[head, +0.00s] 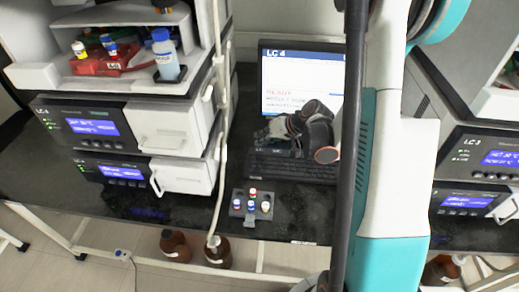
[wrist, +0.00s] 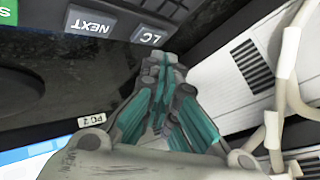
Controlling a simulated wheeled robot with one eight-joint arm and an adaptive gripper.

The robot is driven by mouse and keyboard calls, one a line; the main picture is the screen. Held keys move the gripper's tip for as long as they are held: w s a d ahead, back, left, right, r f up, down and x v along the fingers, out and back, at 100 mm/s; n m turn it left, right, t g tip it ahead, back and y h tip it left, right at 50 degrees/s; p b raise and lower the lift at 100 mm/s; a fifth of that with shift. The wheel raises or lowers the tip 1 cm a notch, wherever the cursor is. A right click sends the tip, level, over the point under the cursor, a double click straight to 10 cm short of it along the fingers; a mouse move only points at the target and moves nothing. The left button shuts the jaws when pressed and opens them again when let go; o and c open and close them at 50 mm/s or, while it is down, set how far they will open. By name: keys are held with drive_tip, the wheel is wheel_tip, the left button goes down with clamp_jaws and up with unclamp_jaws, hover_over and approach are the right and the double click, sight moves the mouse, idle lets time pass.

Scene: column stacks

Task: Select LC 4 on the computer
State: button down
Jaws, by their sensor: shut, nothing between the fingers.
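The computer's screen (head: 300,78) stands at the back of the bench in the head view and has "LC 4" in its top bar and "READY" in red below. Its dark keyboard (head: 275,168) lies in front. In the wrist view large keys show upside down: a key marked "LC" (wrist: 148,36) and a key marked "NEXT" (wrist: 92,27). My gripper (wrist: 163,62) is shut and empty, its tips close beside the LC key. I cannot tell if they touch it. In the head view my wrist covers the screen's lower right and part of the keyboard.
A small rack (head: 250,206) with several capped vials stands before the keyboard. The LC 4 instrument stack (head: 125,125) is at left, with a blue-capped bottle (head: 165,58) above. The LC 3 stack (head: 475,170) is at right. Brown bottles (head: 175,246) stand below the bench.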

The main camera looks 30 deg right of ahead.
drive_tip(key=shift+r+p, duration=1.5)
drive_tip(key=shift+r, duration=0.95)
